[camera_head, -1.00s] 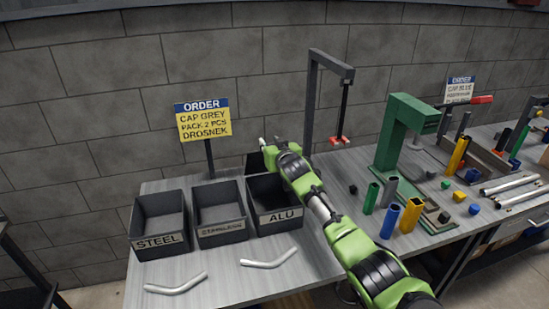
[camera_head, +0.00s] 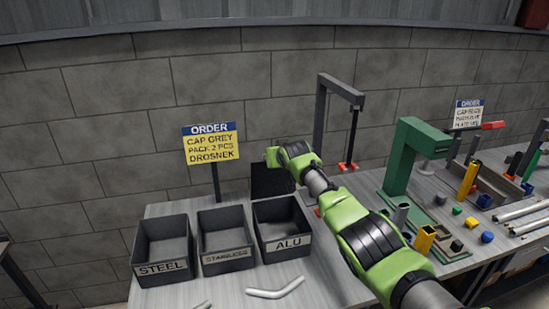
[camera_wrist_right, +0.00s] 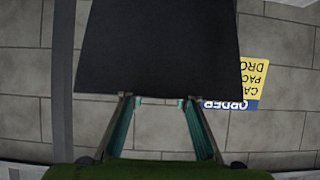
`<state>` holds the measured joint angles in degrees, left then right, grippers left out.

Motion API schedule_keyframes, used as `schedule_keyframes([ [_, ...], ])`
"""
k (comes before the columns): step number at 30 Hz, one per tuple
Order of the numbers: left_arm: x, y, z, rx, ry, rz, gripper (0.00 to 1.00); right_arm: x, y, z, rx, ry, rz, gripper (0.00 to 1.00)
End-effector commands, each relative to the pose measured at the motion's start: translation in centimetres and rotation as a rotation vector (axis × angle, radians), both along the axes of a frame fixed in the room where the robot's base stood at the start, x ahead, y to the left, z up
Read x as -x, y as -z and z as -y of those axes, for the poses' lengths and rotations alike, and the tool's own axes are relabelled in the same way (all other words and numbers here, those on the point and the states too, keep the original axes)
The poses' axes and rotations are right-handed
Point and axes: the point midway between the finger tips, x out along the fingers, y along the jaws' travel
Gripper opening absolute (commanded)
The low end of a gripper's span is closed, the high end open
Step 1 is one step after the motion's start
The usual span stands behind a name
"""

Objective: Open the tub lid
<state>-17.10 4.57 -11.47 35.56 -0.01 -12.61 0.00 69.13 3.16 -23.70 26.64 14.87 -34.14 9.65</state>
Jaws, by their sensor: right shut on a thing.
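The tub lid (camera_wrist_right: 158,45) is a flat dark panel filling the top middle of the right wrist view. My right gripper (camera_wrist_right: 157,100) is shut on its near edge. In the head view a dark panel (camera_head: 268,182), which looks like this lid, stands upright behind the ALU bin (camera_head: 283,230), partly hidden by my right arm. My right gripper's fingers are hidden there. I cannot make out the tub itself behind the ALU bin and my arm. My left gripper is not in view.
STEEL (camera_head: 163,268) and STAINLESS (camera_head: 226,258) bins stand left of the ALU bin. An order sign (camera_head: 210,148) rises behind them. A dark grey post frame (camera_head: 320,115) and green press (camera_head: 405,150) stand right of the lid. A bent tube (camera_head: 275,293) lies in front.

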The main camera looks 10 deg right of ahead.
Motion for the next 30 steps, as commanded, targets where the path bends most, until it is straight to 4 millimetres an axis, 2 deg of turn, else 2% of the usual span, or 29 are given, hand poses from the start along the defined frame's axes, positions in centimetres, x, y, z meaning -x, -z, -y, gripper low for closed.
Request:
schedule_keyframes([
  [1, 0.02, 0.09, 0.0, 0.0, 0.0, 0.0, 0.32, 0.57, 1.92, -0.14, 0.0, 0.001, -0.035, 0.0],
  [10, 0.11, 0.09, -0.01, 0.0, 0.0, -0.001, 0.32, 0.57, 1.92, -0.17, -0.001, 0.001, -0.036, 0.0],
  [11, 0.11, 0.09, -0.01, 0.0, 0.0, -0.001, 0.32, 0.57, 1.92, -0.17, -0.001, 0.001, -0.036, 0.34],
  [12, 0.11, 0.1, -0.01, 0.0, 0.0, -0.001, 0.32, 0.57, 1.92, -0.17, -0.001, 0.001, -0.036, 0.44],
  [30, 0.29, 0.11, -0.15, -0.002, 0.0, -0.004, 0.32, 0.94, 1.57, 0.36, 0.004, 0.005, -0.033, 0.44],
])
